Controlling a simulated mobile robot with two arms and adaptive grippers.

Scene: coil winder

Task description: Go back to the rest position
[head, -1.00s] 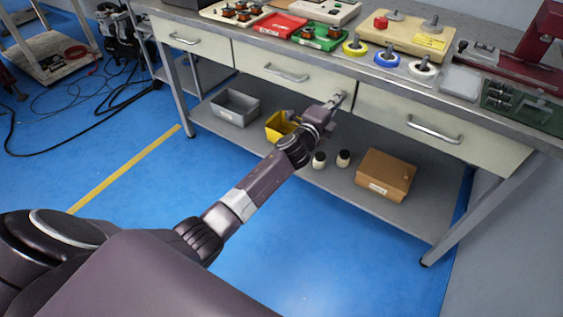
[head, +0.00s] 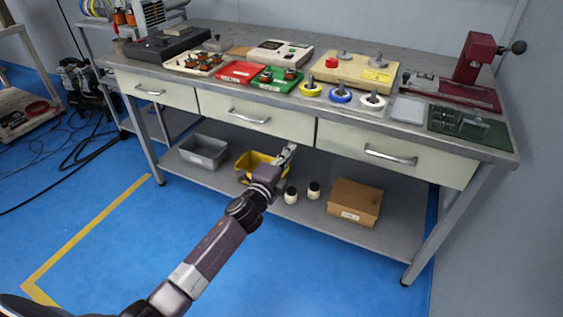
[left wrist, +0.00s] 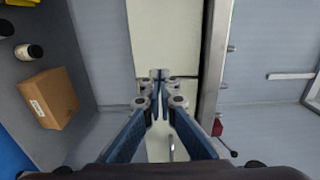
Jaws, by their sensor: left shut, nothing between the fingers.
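My left gripper (head: 287,153) reaches toward the workbench from the lower left, with its fingers shut and empty. In the head view it appears just below the middle drawer (head: 255,115), in front of the dark space over the lower shelf. In the left wrist view the closed fingertips (left wrist: 158,76) show against a pale drawer front (left wrist: 150,30), with no object between them. Whether they touch the drawer is hard to tell. All drawers look closed. My right gripper is not in view.
The lower shelf (head: 370,238) holds a grey bin (head: 204,152), a yellow bin (head: 250,162), two small bottles and a cardboard box (head: 354,202). Red and green trays, coloured spools and a red press (head: 474,58) stand on the benchtop. Blue floor before the bench is clear.

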